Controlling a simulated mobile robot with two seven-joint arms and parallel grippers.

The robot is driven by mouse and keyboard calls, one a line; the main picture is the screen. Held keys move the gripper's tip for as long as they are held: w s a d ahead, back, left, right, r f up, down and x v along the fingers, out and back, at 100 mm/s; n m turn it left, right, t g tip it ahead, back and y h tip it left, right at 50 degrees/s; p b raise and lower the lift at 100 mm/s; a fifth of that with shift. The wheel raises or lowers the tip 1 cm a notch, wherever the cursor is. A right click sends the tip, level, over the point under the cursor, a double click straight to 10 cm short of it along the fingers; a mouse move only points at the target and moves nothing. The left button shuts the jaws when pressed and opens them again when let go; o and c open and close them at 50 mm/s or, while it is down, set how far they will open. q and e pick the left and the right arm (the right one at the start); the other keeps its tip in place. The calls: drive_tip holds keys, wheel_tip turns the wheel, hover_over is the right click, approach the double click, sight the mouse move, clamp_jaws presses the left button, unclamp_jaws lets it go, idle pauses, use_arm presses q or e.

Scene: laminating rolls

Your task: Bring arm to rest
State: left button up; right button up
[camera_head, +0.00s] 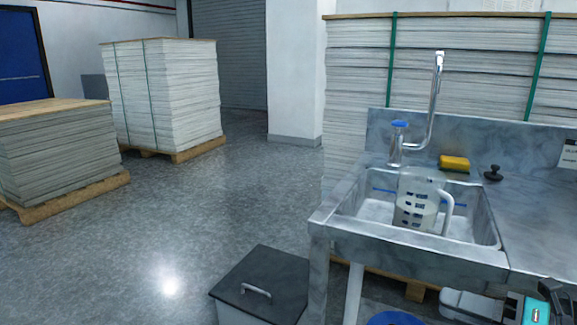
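My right gripper (555,292) shows only as dark parts at the bottom right corner, in front of the sink unit and cut by the picture edge. Its fingertips cannot be made out, so I cannot tell whether it is open or shut, and no held thing shows. My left gripper is out of view. A clear measuring jug (418,205) with dark markings and a handle on its right stands upright in the sink basin (471,230), below the tap (436,95). My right gripper is apart from the jug.
A yellow sponge (454,163) and a black knobbed stopper (493,173) lie on the metal sink unit (540,215). A dark-lidded bin (262,283) stands left of it. Stacked sheets on pallets (165,95) stand behind and left. The grey floor between is clear.

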wheel_tip(320, 180, down, 9)
drive_tip(key=m+t+h, duration=0.4)
drive_tip(key=m+h, duration=0.1)
drive_tip(key=m, duration=0.9)
drive_tip(key=s+a+f+m+g+h, duration=0.4)
drive_tip(key=s+a+f+m, duration=0.5)
drive_tip(key=a+f+m, duration=0.55)
use_arm(q)
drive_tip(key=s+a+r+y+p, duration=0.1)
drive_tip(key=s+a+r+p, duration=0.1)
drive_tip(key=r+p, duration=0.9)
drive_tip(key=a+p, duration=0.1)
drive_tip(key=p, duration=0.5)
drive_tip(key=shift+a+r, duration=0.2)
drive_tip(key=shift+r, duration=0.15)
use_arm(e)
drive_tip(key=d+r, duration=0.2)
drive_tip(key=r, duration=0.4)
drive_tip(key=s+d+r+m+h, duration=0.1)
drive_tip(key=d+r, duration=0.2)
drive_tip(key=r, duration=0.4)
drive_tip(key=shift+s+r, duration=0.25)
